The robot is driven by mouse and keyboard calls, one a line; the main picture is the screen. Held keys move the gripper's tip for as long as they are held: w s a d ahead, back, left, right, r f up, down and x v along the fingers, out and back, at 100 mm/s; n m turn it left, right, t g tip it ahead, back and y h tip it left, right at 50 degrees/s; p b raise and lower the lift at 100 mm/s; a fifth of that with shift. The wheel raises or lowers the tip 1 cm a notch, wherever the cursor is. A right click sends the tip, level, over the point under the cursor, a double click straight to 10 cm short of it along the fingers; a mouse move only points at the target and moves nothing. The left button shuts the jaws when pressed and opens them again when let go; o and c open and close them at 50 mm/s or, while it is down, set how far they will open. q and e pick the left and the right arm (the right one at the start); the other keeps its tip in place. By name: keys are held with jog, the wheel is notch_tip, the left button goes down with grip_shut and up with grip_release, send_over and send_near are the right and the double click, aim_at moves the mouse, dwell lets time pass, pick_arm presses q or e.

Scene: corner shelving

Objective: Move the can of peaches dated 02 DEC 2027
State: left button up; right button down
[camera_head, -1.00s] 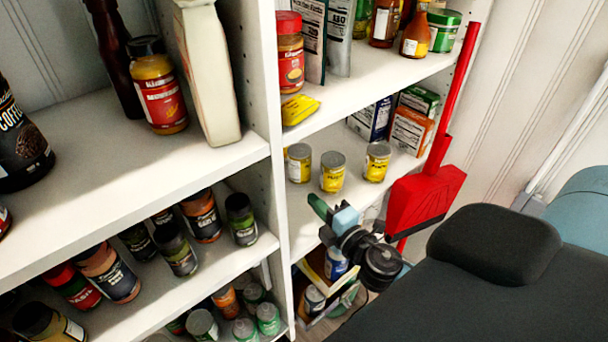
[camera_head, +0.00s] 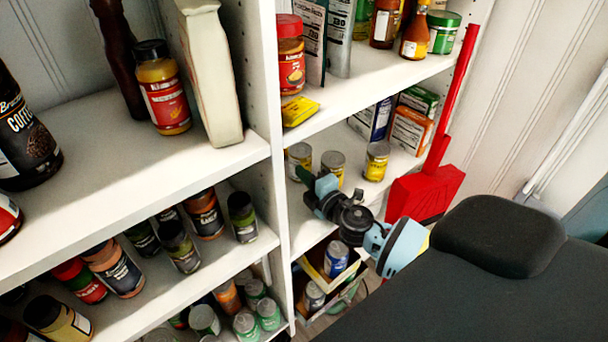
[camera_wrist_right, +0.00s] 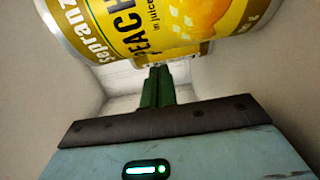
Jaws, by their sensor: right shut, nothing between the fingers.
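Three yellow-labelled cans with grey lids stand upright on the middle right shelf in the head view: a left can (camera_head: 299,153), a middle can (camera_head: 334,161) and a right can (camera_head: 377,162). In the right wrist view a can of peaches (camera_wrist_right: 150,25) fills the top, its label reading "PEACH" and "in juice". No date can be read on any can. My right gripper (camera_head: 304,174) is at the shelf front, close before the left and middle cans. Its green fingers (camera_wrist_right: 157,82) are shut and empty, just below the peach can. My left gripper is out of view.
A red dustpan (camera_head: 424,194) hangs right of the shelf. Boxes (camera_head: 411,130) stand behind the right can. The upright panel (camera_head: 267,120) is close left of the left can. A crate with cans (camera_head: 337,258) is below.

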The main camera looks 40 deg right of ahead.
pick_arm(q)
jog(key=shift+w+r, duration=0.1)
pick_arm(e)
jog(key=shift+w+d+f+b, duration=0.1)
jog(key=shift+w+d+b, duration=0.2)
jog(key=shift+w+d, duration=0.7)
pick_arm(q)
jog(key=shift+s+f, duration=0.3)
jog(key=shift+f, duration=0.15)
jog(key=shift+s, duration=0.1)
pick_arm(e)
jog(key=shift+s+a, duration=0.1)
